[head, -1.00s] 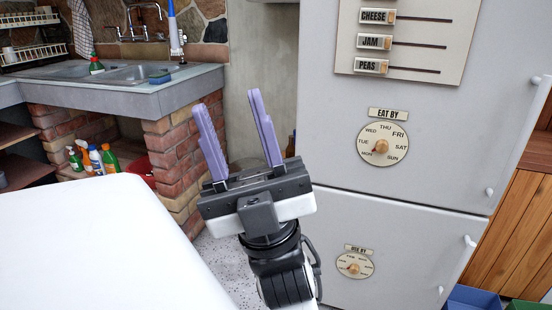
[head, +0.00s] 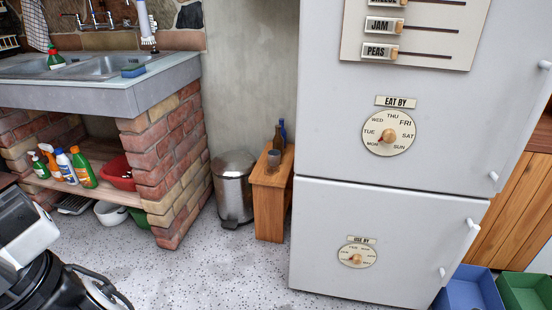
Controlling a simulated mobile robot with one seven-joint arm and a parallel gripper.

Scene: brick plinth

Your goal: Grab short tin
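A small grey container (head: 274,158), possibly the short tin, stands at the front of the top of a narrow wooden stand (head: 270,205) between the brick plinth and the fridge. It is too small to identify for sure. Two dark bottles (head: 280,134) stand just behind it, one brown and one blue. My gripper's fingers are not in view. Only dark and white parts of my arm show at the lower left, well to the left of the stand.
A metal pedal bin (head: 233,188) stands left of the wooden stand. The brick plinth (head: 170,175) carries the sink, with bottles and a red bowl (head: 117,172) on its shelf. The fridge (head: 375,235) closes off the right. Speckled floor (head: 215,270) is clear in front.

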